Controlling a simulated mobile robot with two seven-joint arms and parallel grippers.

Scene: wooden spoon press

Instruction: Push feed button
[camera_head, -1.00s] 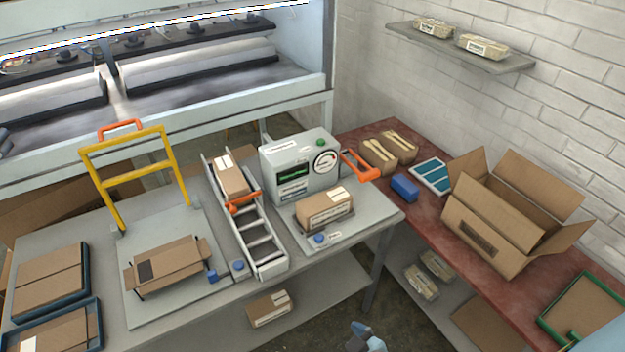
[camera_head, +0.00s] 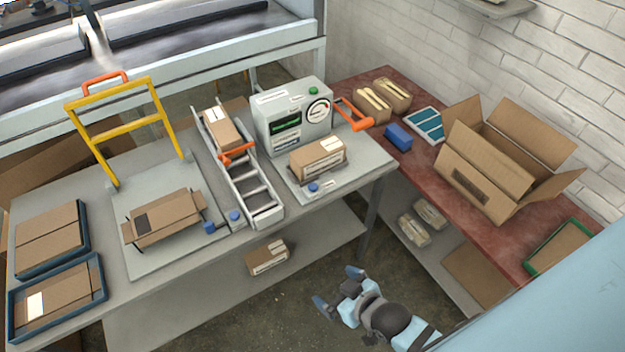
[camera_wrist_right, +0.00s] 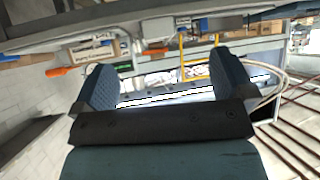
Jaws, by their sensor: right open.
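Several buttons show on the left table; I cannot read which is labelled feed. A blue button (camera_head: 235,216) sits at the foot of the ladder-like chute (camera_head: 262,192). Another blue button (camera_head: 313,187) is at the front of the press machine's base, before a carton. A green button (camera_head: 314,91) tops the grey machine (camera_head: 291,120). My right gripper (camera_head: 338,290) is open and empty, over the floor in front of the table, apart from every button. Its two fingers also show spread in the right wrist view (camera_wrist_right: 163,85). My left gripper is not in view.
A yellow frame with an orange handle (camera_head: 103,83) stands on the left table. An open carton (camera_head: 478,176) stands on the red table. The floor between the tables is clear.

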